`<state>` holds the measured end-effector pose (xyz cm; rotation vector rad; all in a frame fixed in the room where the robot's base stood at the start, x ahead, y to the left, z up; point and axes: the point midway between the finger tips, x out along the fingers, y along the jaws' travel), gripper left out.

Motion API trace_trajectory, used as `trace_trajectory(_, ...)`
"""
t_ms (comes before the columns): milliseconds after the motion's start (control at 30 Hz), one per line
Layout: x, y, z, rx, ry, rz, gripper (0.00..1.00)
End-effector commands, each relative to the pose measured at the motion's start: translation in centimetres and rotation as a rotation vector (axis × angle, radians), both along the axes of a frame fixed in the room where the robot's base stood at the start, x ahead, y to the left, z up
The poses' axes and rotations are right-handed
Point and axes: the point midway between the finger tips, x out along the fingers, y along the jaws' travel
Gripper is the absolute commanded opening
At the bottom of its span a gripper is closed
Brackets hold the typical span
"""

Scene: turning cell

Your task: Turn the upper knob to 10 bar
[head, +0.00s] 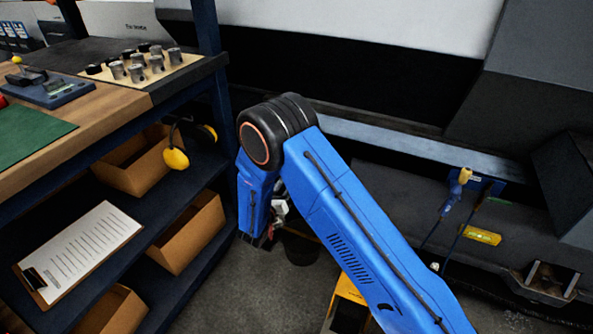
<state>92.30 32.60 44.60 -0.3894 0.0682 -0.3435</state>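I cannot make out the upper knob or any pressure scale in the head view. My blue arm rises from the lower right to a black joint, and its far link hangs down beside the workbench. A small grey and red part (279,207) shows just right of that link. It may belong to my gripper, but the fingers cannot be made out.
A workbench (106,115) at left carries a tray of metal parts (141,81). Its shelves hold brown bins (186,233), yellow ear defenders (176,158) and a clipboard (80,254). A grey machine (400,165) with a brass-ended blue tool (456,186) fills the right.

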Motion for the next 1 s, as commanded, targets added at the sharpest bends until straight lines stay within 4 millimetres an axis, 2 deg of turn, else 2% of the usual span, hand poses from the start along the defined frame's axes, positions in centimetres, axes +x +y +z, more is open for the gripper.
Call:
trace_trajectory(300, 5.3, -2.1, 0.0, 0.001, -0.001, -0.003, 0.43)
trace_trajectory(500, 7.7, -2.9, -0.1, 0.001, 0.001, -0.003, 0.43)
trace_trajectory(700, 8.6, -3.1, 0.0, 0.001, 0.0, 0.0, 0.43)
trace_trajectory(967, 8.7, -3.2, 0.0, 0.001, 0.0, 0.0, 0.43)
trace_trajectory(1000, 8.7, -3.2, 0.0, 0.001, 0.0, 0.0, 0.38)
